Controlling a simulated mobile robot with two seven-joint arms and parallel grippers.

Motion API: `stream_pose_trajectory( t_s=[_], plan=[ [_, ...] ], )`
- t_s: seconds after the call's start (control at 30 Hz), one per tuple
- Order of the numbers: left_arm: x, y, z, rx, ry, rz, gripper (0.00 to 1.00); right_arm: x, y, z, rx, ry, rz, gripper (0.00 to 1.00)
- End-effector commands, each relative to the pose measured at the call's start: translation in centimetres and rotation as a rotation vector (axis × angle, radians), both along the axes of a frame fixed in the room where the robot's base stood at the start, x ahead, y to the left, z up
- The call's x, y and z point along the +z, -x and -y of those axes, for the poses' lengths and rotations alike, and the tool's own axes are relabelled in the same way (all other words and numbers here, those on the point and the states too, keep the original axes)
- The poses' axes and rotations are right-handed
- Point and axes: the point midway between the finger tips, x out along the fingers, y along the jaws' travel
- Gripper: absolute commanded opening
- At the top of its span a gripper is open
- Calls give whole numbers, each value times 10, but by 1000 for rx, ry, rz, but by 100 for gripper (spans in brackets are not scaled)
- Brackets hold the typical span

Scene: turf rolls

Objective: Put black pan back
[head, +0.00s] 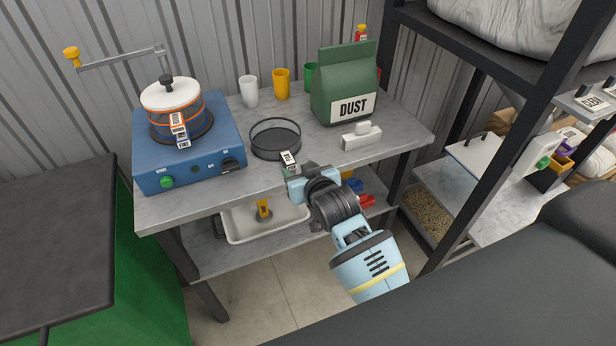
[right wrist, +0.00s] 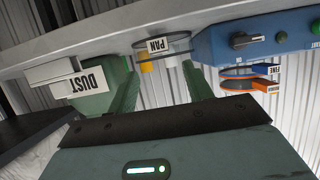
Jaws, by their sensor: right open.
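The black pan (head: 275,140) is a shallow round dish with a dark rim and a white tag at its front. It sits upright on the grey table top (head: 220,199), right of the blue machine. In the right wrist view, upside down, the pan (right wrist: 176,42) shows its tag reading PAN. My right gripper (head: 289,171) is at the table's front edge, just in front of the tag. In the right wrist view its two green fingers (right wrist: 160,88) are spread apart, with nothing between them and the pan beyond. My left gripper is not in view.
The blue machine (head: 190,166) carries a stack of orange-rimmed sieves (head: 190,107) under a white lid (head: 171,93). A green DUST bag (head: 345,85) and a white block (head: 361,137) stand right of the pan. Several cups line the back. A white tray (head: 262,233) is on the lower shelf.

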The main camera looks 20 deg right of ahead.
Motion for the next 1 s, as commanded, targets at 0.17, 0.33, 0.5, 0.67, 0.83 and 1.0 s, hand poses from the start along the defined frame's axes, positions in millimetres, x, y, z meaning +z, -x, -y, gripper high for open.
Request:
stream_pose_trajectory(
  t_s=[0.17, 0.33, 0.5, 0.67, 0.83, 1.0],
  plan=[
    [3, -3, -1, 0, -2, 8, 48, 11, 25, 1, 0, 1, 1, 51],
    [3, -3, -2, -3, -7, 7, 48, 15, 38, 1, 1, 2, -1, 51],
    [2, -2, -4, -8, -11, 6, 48, 16, 41, 1, 1, 2, -1, 51],
    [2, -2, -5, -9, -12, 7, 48, 16, 41, 1, 1, 2, -1, 51],
    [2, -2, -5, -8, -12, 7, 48, 12, 44, 2, 2, 3, -7, 51],
    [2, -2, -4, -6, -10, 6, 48, -37, 80, 4, 23, 13, -68, 51]
  ],
)
